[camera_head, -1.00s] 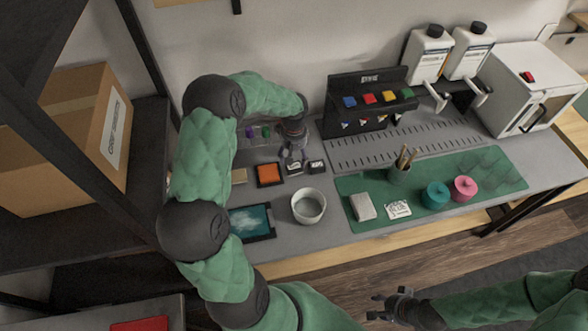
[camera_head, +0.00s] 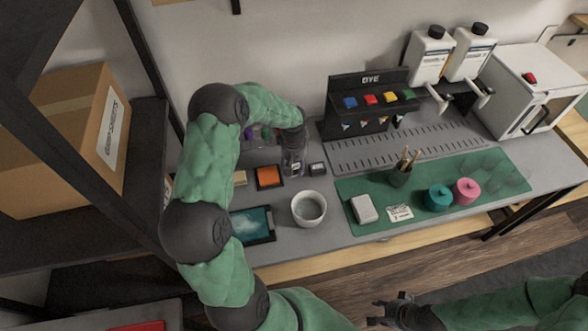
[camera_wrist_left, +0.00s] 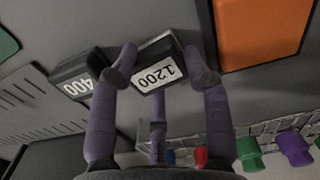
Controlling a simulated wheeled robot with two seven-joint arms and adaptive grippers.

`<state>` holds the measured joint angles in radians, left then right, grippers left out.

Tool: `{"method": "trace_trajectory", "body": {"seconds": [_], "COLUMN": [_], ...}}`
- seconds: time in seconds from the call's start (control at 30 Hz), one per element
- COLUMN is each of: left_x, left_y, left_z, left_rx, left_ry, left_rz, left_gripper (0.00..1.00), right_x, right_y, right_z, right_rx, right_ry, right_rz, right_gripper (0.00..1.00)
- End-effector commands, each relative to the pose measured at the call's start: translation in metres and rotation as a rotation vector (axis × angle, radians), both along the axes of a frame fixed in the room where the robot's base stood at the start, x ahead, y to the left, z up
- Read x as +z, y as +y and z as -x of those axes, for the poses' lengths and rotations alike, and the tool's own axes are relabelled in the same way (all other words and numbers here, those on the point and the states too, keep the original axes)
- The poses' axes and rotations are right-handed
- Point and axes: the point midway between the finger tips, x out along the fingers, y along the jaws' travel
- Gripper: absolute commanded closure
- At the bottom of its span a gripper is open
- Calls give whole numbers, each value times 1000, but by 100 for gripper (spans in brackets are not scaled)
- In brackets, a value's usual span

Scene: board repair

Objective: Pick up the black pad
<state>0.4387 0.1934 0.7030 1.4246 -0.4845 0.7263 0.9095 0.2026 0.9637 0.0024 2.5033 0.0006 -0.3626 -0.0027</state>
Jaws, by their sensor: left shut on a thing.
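A small black pad with a white "1200" label (camera_wrist_left: 158,64) sits between the fingertips of my left gripper (camera_wrist_left: 160,66) in the left wrist view. The fingers are shut on its two sides. In the head view my left gripper (camera_head: 292,166) points down at the back of the grey table and mostly hides this pad. A second black pad, labelled "400" (camera_wrist_left: 76,78), lies just beside it and also shows in the head view (camera_head: 317,169). My right gripper (camera_head: 390,312) is open and empty, in front of the table.
An orange pad in a dark frame (camera_head: 269,176) lies left of the held pad. A white bowl (camera_head: 308,208) and a dark-framed tablet (camera_head: 254,225) stand nearer the front. A dye rack (camera_head: 368,82) rises to the right. A green mat (camera_head: 465,178) lies further right.

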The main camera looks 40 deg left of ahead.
Motion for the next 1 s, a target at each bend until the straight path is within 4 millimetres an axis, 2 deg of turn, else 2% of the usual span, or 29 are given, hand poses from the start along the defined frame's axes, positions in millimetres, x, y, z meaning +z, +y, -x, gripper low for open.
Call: {"method": "trace_trajectory", "body": {"seconds": [0.27,0.47,0.8,1.0], "left_x": [10,37,98,113], "left_y": [0,-2,-43,-76], "left_z": [0,2,33,59], "left_rx": [0,-1,-2,-3], "left_ry": [-1,0,-2,0], "left_rz": [-1,-1,-1,-1], "left_gripper": [77,77,77,77], "right_x": [3,12,33,41], "right_y": [0,0,0,0], "right_z": [0,0,0,0], "right_rx": [0,0,0,0], "right_ry": [0,0,0,0], "right_rz": [0,0,0,0], "right_gripper": [60,60,60,60]}}
